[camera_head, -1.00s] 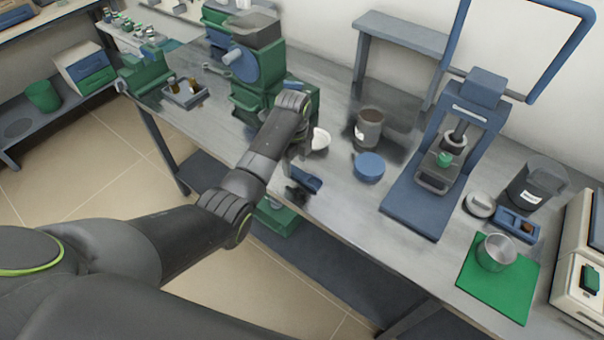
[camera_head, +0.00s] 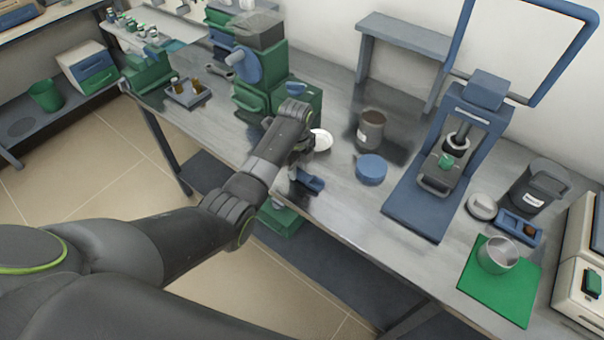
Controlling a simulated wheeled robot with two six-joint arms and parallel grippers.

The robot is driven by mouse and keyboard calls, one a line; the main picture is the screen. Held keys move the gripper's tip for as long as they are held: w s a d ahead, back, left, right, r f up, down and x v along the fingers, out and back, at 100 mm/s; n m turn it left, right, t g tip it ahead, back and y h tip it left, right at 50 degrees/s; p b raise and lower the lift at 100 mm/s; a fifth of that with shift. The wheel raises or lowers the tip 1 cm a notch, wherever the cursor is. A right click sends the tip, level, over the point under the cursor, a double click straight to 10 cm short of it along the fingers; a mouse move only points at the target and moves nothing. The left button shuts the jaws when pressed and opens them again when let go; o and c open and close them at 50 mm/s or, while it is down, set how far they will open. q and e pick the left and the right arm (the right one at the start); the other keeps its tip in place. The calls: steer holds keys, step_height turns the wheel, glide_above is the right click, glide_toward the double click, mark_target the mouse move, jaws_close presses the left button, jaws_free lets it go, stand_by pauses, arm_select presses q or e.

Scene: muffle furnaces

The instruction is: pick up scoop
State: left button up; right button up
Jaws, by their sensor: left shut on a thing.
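My left gripper (camera_head: 298,158) is over the front edge of the steel bench, just above a small blue tray (camera_head: 309,180). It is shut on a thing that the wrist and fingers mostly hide. I take this to be the scoop, but its shape cannot be made out. A round white dish (camera_head: 321,140) sits right behind the gripper. My right gripper is not in view.
A brown-filled jar (camera_head: 371,128) and a round blue lid (camera_head: 371,169) stand to the right. Further right is a blue press (camera_head: 420,200). A metal beaker (camera_head: 497,254) rests on a green mat (camera_head: 485,292). A green and blue machine (camera_head: 262,70) stands behind-left.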

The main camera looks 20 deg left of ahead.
arm_select(q)
steer(key=shift+r, duration=0.1)
step_height(320, 180, up, 10)
steer(key=shift+b, duration=0.35)
